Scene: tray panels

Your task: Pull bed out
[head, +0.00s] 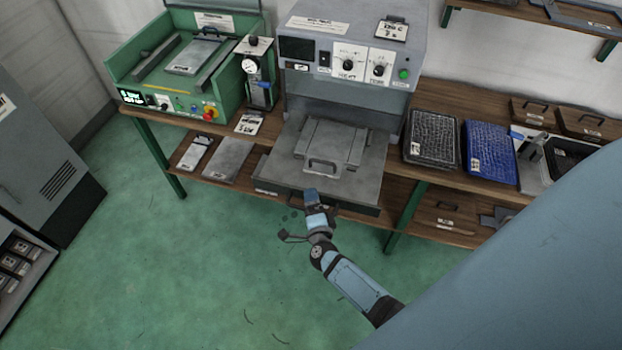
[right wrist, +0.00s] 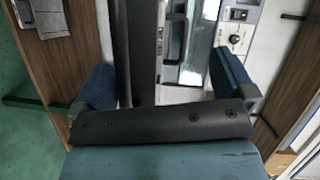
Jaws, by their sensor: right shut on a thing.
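The bed (head: 372,168) is a flat grey plate under the grey machine (head: 350,50). It sticks out in front of the machine over the bench edge. A grey block with a handle (head: 322,164) lies on it. My right gripper (head: 312,194) is at the middle of the bed's front edge, shut on its dark front bar. In the right wrist view the dark bar (right wrist: 142,50) runs between the blue fingers (right wrist: 165,85). The exact contact is partly hidden. My left gripper is not in view.
A green machine (head: 150,70) stands on the bench at left. Black (head: 432,138) and blue (head: 489,152) trays lie at right. Grey plates (head: 229,160) lie on the lower shelf at left. The green floor in front is clear. A grey cabinet (head: 40,150) stands far left.

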